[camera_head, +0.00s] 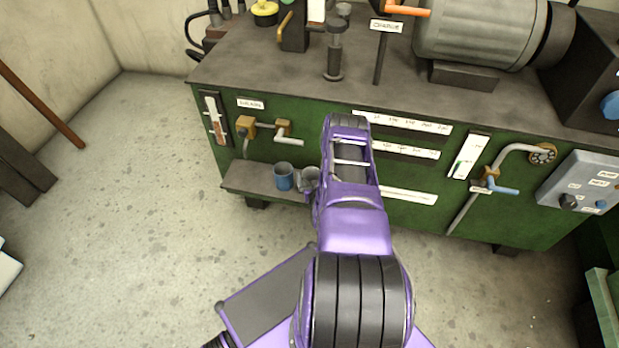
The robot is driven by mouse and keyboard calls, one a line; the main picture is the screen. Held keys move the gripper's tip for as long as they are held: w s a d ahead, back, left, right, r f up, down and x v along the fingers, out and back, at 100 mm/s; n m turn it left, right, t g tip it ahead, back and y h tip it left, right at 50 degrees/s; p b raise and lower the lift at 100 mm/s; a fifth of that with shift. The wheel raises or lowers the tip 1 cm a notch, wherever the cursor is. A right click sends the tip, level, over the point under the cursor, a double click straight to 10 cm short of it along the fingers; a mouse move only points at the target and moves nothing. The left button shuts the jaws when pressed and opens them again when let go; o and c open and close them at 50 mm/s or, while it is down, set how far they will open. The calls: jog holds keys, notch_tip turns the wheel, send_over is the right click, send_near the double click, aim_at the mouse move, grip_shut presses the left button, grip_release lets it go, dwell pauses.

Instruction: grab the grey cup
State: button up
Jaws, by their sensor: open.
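The grey cup (308,180) stands on a low grey ledge (240,182) at the front of the green machine. Its right side is partly hidden by my purple arm. A blue cup (284,177) stands just left of it, close beside it. My arm reaches forward over the ledge, immediately right of the grey cup. The jaws of my gripper are hidden by the arm, so I cannot see where they are relative to the cup.
The green machine (320,125) spans the back, with a brass tap (245,125) and pipe above the ledge. A bent pipe with a blue handle (500,188) and a grey control box (585,182) stick out at the right.

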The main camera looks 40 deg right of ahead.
jog(key=shift+w, duration=0.15)
jog(key=c, duration=1.3)
